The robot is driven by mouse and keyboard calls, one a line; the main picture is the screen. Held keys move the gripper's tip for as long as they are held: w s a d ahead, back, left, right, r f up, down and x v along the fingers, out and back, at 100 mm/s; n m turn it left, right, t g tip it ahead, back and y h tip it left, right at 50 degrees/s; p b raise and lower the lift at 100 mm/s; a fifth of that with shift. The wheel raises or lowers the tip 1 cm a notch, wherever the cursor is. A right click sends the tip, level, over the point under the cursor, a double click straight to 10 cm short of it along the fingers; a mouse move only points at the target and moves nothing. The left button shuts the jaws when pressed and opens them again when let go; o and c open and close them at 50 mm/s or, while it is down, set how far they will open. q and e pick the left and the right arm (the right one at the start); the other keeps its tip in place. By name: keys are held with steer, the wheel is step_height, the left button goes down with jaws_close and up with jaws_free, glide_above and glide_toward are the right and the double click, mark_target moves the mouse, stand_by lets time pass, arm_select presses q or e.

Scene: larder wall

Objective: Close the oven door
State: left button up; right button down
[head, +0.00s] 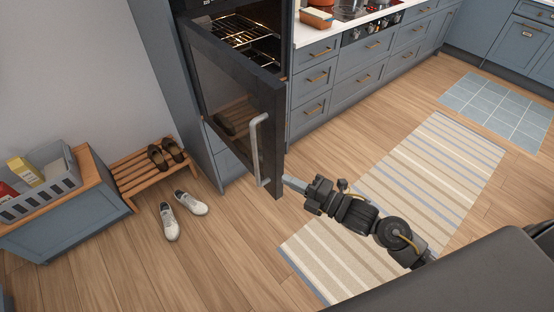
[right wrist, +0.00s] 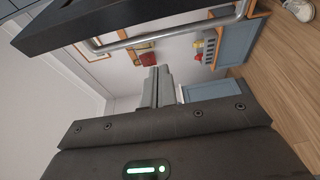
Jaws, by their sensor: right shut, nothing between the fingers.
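The oven door (head: 237,100) is dark with a glass pane and stands swung open, showing the lit cavity and racks (head: 238,32). Its pale bar handle (head: 256,150) is upright on the outer face near the free edge. My right gripper (head: 287,180) is shut and empty beside the lower free edge of the door; touching or apart, I cannot tell. In the right wrist view the closed fingers (right wrist: 157,85) point toward the handle (right wrist: 170,37), with the dark door edge (right wrist: 80,20) beyond. My left gripper is not in view.
A low shoe bench (head: 130,180) and white shoes (head: 190,203) are on the floor to the left, near a cabinet with a grey crate (head: 45,190). Drawers (head: 312,80) adjoin the oven at right. A striped rug (head: 420,190) lies under my right arm. Open floor lies before the door.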

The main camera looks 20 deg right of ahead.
mark_target(277, 162)
steer(key=w+p, duration=0.1)
steer(key=w, duration=0.1)
steer(key=w+a+p, duration=0.1)
steer(key=w+p, duration=0.1)
steer(key=w, duration=0.1)
steer(key=w+a+p, duration=0.1)
steer(key=w, duration=0.1)
steer(key=shift+w+a+r, duration=0.1)
steer(key=shift+w+a, duration=0.1)
steer(key=shift+w, duration=0.15)
steer(key=shift+w+d, duration=0.1)
steer(key=shift+d, duration=0.3)
